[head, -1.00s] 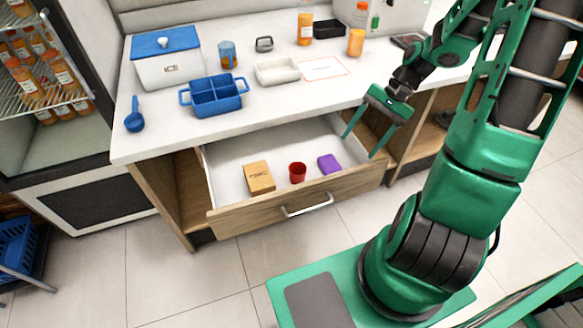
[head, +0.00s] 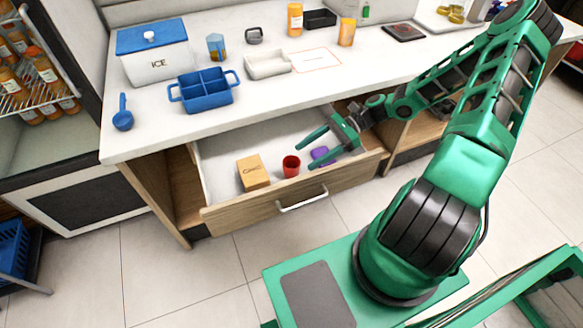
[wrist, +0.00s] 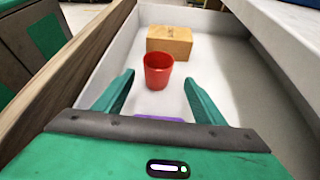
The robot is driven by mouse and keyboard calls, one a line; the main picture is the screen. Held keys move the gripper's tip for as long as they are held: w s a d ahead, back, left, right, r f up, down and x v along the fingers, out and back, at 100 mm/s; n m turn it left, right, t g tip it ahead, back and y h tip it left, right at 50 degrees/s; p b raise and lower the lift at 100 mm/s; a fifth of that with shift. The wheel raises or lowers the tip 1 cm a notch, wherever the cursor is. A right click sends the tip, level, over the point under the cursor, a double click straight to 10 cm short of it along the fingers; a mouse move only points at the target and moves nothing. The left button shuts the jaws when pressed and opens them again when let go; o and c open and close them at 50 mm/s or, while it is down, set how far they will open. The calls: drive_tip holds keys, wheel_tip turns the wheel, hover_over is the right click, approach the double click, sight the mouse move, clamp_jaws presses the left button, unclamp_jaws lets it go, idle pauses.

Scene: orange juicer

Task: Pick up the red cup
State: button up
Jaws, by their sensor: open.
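The red cup (head: 291,166) stands upright in the open drawer (head: 226,149), between a tan box and a purple block. It also shows in the wrist view (wrist: 158,71), ahead of the fingertips and roughly centred between them. My gripper (head: 309,151) is open and empty, low over the right part of the drawer and pointing left toward the cup. In the wrist view, its green fingers (wrist: 160,92) are spread apart with the cup just beyond them. The cup looks empty inside.
The tan box (head: 253,172) stands left of the cup, behind it in the wrist view. The purple block (head: 320,153) lies under my gripper, partly hidden. The drawer's wooden front (head: 247,208) and the countertop edge bound the space. A blue divided tray (head: 206,92) sits on the counter.

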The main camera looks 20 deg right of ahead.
sight(285, 170)
drive_tip(key=shift+a+f, duration=0.2)
drive_tip(key=shift+a, duration=0.45)
drive_tip(key=x, duration=0.4)
drive_tip(key=shift+a+f, duration=0.1)
drive_tip(key=shift+a, duration=0.2)
drive_tip(key=shift+s+r+x, duration=0.1)
drive_tip(key=shift+x, duration=1.2)
drive_tip(key=shift+s+r+x, duration=0.1)
drive_tip(key=shift+x, duration=1.15)
drive_tip(key=shift+a, duration=0.1)
drive_tip(key=shift+c, duration=0.3)
drive_tip(key=c, duration=1)
